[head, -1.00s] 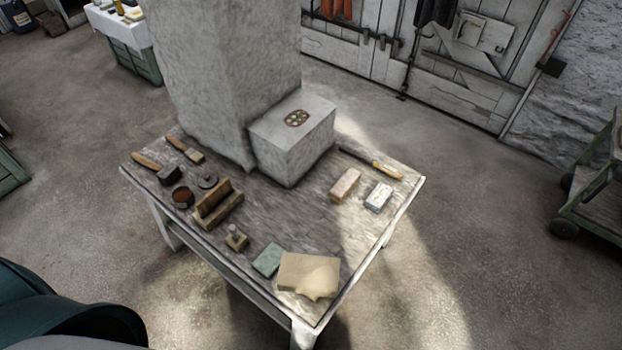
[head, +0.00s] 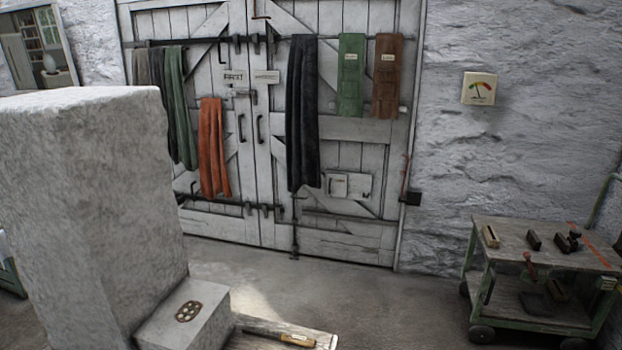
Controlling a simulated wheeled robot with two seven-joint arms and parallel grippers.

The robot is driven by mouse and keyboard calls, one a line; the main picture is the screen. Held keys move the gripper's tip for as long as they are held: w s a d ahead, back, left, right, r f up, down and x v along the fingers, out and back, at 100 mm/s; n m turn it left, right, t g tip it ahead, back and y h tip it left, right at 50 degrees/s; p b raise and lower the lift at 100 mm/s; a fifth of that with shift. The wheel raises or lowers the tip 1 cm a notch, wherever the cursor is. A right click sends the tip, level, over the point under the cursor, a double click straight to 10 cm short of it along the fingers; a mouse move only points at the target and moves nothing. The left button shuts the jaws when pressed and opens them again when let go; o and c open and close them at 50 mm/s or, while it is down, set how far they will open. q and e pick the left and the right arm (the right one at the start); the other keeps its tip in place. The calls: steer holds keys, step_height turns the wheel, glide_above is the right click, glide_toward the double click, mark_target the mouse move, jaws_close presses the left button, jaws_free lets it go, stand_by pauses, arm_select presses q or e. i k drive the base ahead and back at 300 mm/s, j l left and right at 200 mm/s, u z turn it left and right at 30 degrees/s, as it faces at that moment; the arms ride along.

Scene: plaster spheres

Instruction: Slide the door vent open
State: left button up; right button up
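The white plank double door (head: 345,225) stands shut at the back in the head view. A small white square plate (head: 348,186), which looks like the vent, sits low on its right leaf, below the hanging cloths. I cannot tell at this size whether its slide is open or shut. Neither of my grippers shows in the head view.
A green trolley (head: 535,312) stands at the right wall. Floor (head: 365,295) between table and door is clear.

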mark_target(337, 184)
steer(key=i+l, duration=0.1)
steer(key=l, duration=0.25)
steer(key=i+l, duration=0.1)
steer(key=l, duration=0.3)
steer(key=i+l, duration=0.15)
steer(key=l, duration=0.2)
steer(key=i+l, duration=0.1)
steer(key=l, duration=0.25)
steer(key=i+l+u, duration=0.1)
steer(key=l, duration=0.3)
steer(key=i+l+u, duration=0.1)
steer(key=i+l, duration=1.15)
steer(key=i, duration=0.35)
steer(key=i+l+u, duration=0.1)
steer(key=i, duration=0.45)
steer(key=i+l, duration=0.2)
steer(key=i, duration=0.3)
steer(key=i+j, duration=0.4)
steer(key=i+j+u, duration=0.1)
steer(key=i+j, duration=0.25)
steer(key=i, duration=0.3)
steer(key=i+j, duration=0.35)
steer(key=i, duration=0.2)
steer(key=k+u, duration=0.05)
